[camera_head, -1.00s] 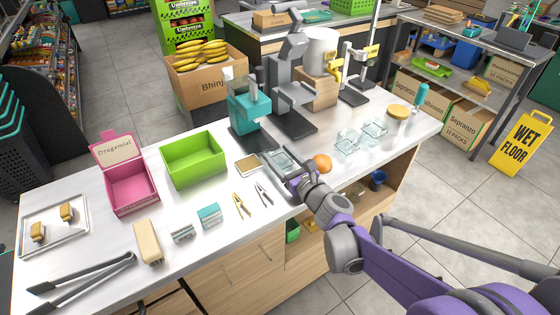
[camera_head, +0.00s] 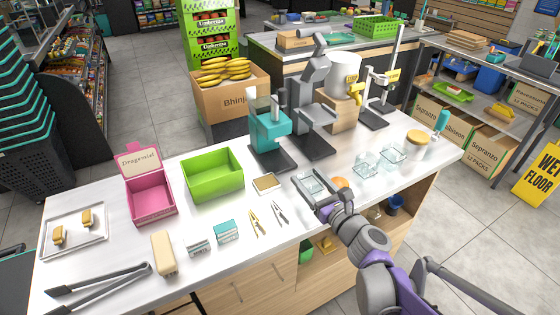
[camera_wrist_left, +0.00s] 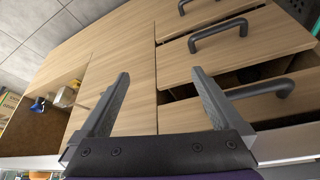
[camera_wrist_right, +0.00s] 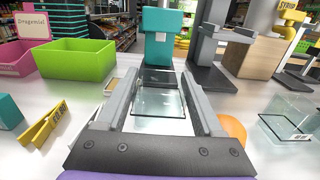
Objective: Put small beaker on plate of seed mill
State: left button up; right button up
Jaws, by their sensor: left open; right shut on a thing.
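The small clear glass beaker (camera_wrist_right: 158,98) is between the fingers of my right gripper (camera_wrist_right: 158,80), which is shut on it. In the head view, my right gripper (camera_head: 309,184) holds the beaker low over the counter; I cannot tell whether it touches the counter. The teal machine with a clear hopper (camera_head: 267,130), seemingly the seed mill, stands behind and left of it. Its dark base plate (camera_head: 284,160) looks bare. The mill also shows straight ahead in the right wrist view (camera_wrist_right: 163,45). My left gripper (camera_wrist_left: 160,76) is open and empty, facing the wooden drawer fronts below the counter.
A grey machine (camera_head: 314,90) stands right of the mill. An orange (camera_head: 340,183) lies beside my right gripper. Two larger glass containers (camera_head: 366,164) (camera_head: 393,153) stand to the right.

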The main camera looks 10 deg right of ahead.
jog(key=x, duration=1.4)
jog(key=shift+f, duration=0.25)
jog(key=w, duration=0.1)
jog(key=w+a+f, duration=0.1)
jog(key=w, duration=0.1)
jog(key=shift+w+a+f, duration=0.15)
jog(key=shift+w+f, duration=0.05)
jog(key=shift+s, duration=0.1)
jog(key=shift+f, duration=0.1)
jog(key=shift+f+b, duration=0.15)
jog(key=shift+b, duration=0.2)
jog(key=o, duration=1.4)
jog(key=shift+o, duration=0.2)
